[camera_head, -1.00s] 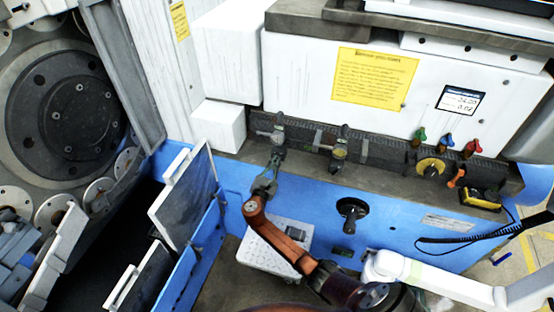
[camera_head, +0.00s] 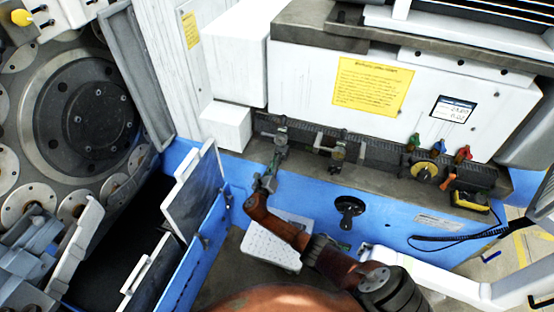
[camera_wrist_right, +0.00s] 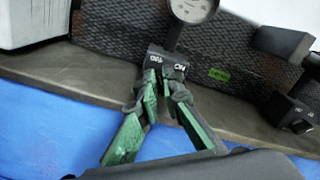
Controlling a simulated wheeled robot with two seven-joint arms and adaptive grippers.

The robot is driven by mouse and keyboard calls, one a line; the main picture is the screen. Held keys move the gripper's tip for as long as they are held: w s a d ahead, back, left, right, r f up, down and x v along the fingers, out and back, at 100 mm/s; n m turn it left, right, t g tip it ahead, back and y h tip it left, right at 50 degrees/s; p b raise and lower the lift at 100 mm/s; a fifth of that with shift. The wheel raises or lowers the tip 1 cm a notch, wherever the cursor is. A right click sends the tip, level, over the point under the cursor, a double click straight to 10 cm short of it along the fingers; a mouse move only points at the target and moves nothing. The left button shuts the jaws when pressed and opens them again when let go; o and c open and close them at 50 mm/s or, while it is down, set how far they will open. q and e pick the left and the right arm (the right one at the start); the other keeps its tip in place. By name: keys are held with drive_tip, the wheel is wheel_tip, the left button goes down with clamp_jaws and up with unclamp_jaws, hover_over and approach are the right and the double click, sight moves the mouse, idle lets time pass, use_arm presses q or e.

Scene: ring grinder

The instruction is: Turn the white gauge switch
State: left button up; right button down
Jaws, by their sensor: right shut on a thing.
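A round white-faced gauge (camera_wrist_right: 192,8) stands on a dark stem at the top of the right wrist view. Below it is a small black switch block (camera_wrist_right: 168,62) with white lettering. My right gripper (camera_wrist_right: 164,92), with green finger pads, is shut on this block from below. In the head view, my right gripper (camera_head: 270,178) reaches up to the left one of two gauge stands (camera_head: 281,138) on the grey ledge. The fingers partly hide the block. My left gripper is not in view.
A second gauge stand (camera_head: 338,152) is just to the right, also seen as a black block (camera_wrist_right: 290,112). A white box (camera_head: 226,124) stands close on the left. Coloured knobs (camera_head: 440,146) and a yellow device (camera_head: 470,202) are farther right. A blue wall (camera_head: 385,215) lies below the ledge.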

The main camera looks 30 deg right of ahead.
drive_tip(key=shift+f+n+p, duration=0.1)
drive_tip(key=shift+n+p, duration=0.4)
drive_tip(key=shift+n, duration=0.5)
drive_tip(key=c, duration=2.4)
unclamp_jaws()
drive_tip(key=shift+a, duration=0.1)
drive_tip(key=v, duration=1.2)
